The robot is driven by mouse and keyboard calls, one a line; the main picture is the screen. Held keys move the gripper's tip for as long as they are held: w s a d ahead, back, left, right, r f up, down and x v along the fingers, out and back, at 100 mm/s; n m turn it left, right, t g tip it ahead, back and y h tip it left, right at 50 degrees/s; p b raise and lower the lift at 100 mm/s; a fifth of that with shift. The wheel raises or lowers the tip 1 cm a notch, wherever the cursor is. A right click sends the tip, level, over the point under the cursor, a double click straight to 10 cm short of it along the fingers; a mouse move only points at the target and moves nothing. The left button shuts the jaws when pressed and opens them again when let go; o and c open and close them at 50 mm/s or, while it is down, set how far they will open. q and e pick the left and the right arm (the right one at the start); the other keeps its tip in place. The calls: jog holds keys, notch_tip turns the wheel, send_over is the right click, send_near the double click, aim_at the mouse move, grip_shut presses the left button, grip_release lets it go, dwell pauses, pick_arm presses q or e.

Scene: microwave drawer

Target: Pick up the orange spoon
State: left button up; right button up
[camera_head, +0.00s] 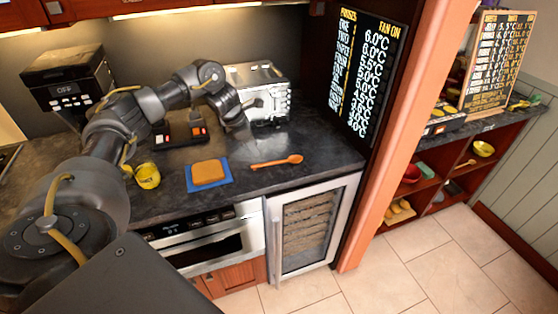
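The orange spoon (277,162) lies flat on the dark countertop, right of a blue square with a tan slab on it. Its bowl end points right. My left arm reaches in from the left over the counter. My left gripper (254,104) is up and behind the spoon, in front of a silver appliance, and apart from the spoon. The gripper is small and blends with the silver appliance, so its fingers cannot be made out clearly. My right gripper is not in view.
The tan slab (208,171) lies on the blue square (226,186). A yellow cup (147,176) stands left of it. The silver appliance (272,92) is at the back. A glass-door cooler (308,226) is under the counter. The counter right of the spoon is clear.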

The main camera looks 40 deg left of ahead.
aim_at(265, 163)
pick_arm(q)
jog(key=x, duration=0.2)
jog(key=shift+w+f, duration=0.25)
jog(key=shift+d+f+p, duration=0.15)
jog(key=shift+p, duration=0.35)
jog(key=shift+d+f+p, duration=0.2)
jog(key=shift+f+p, duration=0.35)
jog(key=shift+d+f+p, duration=0.25)
jog(key=shift+f+p, duration=0.25)
jog(key=shift+f, duration=0.05)
jog(key=x, duration=0.2)
jog(key=shift+w+f, duration=0.15)
jog(key=shift+f, duration=0.1)
grip_shut()
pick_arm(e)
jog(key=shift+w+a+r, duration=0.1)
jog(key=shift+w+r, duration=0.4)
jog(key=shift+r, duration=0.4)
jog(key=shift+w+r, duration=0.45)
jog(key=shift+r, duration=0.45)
